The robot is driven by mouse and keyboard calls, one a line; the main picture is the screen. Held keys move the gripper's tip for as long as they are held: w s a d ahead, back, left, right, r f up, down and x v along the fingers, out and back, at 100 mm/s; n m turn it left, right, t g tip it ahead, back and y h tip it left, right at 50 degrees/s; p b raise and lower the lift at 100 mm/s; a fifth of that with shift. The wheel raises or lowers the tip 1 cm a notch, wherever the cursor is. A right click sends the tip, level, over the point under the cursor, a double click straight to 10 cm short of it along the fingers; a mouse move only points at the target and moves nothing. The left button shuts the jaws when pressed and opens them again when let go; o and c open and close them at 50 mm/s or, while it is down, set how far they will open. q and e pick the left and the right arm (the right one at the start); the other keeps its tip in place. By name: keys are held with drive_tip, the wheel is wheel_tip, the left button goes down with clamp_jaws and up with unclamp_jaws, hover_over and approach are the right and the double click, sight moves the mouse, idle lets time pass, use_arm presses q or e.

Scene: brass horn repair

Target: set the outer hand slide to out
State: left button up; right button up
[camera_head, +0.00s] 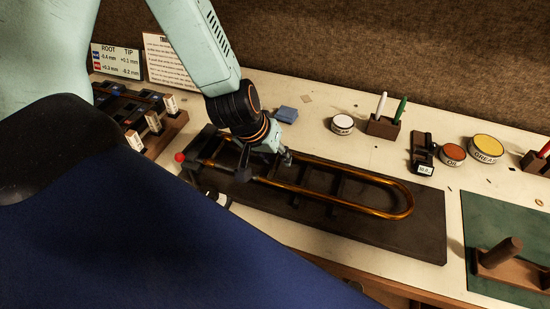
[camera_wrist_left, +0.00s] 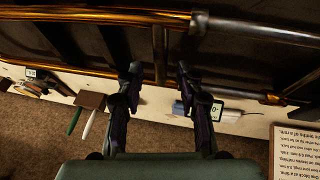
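The outer hand slide (camera_head: 385,212) is a long brass U of two tubes, with its bend at the right, lying over a dark slide board (camera_head: 425,240). It also shows in the left wrist view (camera_wrist_left: 90,14), where a thin cross brace (camera_wrist_left: 158,48) joins the two tubes. My left gripper (camera_head: 265,167) is over the left part of the slide. In the left wrist view its two fingers (camera_wrist_left: 158,72) stand apart on either side of the brace, with visible gaps. Whether they touch the tube I cannot tell. My right gripper is not in view.
A pen block (camera_head: 384,127), a small gauge (camera_head: 424,160) and tins (camera_head: 486,149) stand behind the board. A blue block (camera_head: 286,114) lies behind my gripper. A red knob (camera_head: 180,157) marks the board's left end. A green mat (camera_head: 510,235) with a wooden stand is at right.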

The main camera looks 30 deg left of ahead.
use_arm(q)
drive_tip(key=shift+a, duration=0.15)
drive_tip(key=shift+c, duration=0.3)
drive_tip(key=c, duration=0.4)
clamp_jaws()
